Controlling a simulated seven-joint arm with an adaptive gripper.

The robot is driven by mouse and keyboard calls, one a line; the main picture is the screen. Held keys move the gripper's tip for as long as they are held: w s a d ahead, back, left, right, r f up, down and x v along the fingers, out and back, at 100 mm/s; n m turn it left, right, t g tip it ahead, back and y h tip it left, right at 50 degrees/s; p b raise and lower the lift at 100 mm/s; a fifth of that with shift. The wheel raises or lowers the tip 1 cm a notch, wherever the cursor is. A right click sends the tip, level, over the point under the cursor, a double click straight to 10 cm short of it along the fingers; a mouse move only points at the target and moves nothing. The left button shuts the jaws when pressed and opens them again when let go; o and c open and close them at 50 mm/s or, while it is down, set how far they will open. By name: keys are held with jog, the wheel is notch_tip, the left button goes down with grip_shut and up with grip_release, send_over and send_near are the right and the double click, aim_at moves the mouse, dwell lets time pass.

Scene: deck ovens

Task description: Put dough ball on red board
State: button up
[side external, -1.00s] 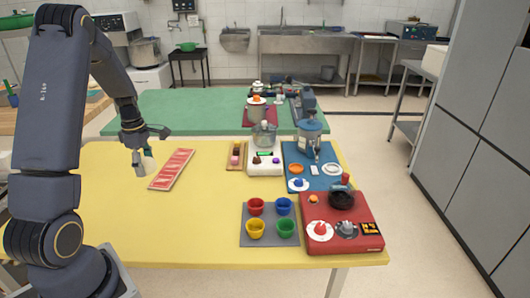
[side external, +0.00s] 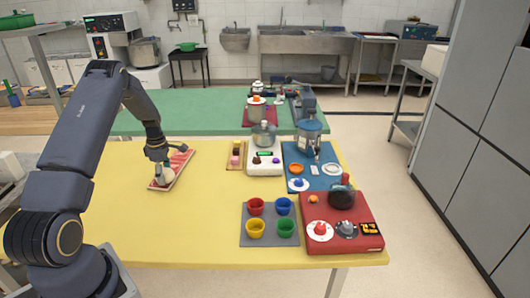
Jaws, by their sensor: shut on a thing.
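The red board (side external: 180,160) is a long, slanted red strip with a pale rim, lying on the left part of the yellow table. My gripper (side external: 161,167) points down over the near end of this board. It is shut on a small cream-white lump, which I take as the dough ball (side external: 164,178). The ball is low at the board's near left end and looks to be over or against its surface. I cannot tell whether it touches the board. The fingertips are small and partly merge with the ball.
The front left of the yellow table (side external: 180,230) is clear.

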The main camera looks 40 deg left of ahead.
aim_at(165, 171)
jog(key=o, duration=1)
jog(key=shift+f, duration=0.1)
notch_tip(165, 171, up, 13)
jog(key=w+d+r+m+t, duration=0.2)
jog(key=d+r+m, duration=0.8)
jog(key=d+r, duration=0.55)
jog(key=s+d+r+m+t, duration=0.1)
jog(key=s+d+m, duration=0.2)
jog(key=d, duration=0.2)
jog(key=s+d+r+m, duration=0.1)
jog(key=s+d+m, duration=0.15)
jog(key=d, duration=0.35)
jog(key=s+d+r+m+t, duration=0.1)
jog(key=s+d+r+m, duration=0.1)
jog(key=d+m, duration=0.25)
jog(key=s+d+m, duration=0.2)
jog(key=s+d+f+m+t, duration=0.1)
jog(key=s+d+m, duration=0.1)
jog(key=s, duration=0.1)
jog(key=s+d+f+m, duration=0.1)
jog(key=s+d+m, duration=0.1)
jog(key=s+m, duration=0.1)
jog(key=shift+s+d+t, duration=0.2)
jog(key=shift+d+t, duration=0.1)
jog(key=shift+d, duration=0.1)
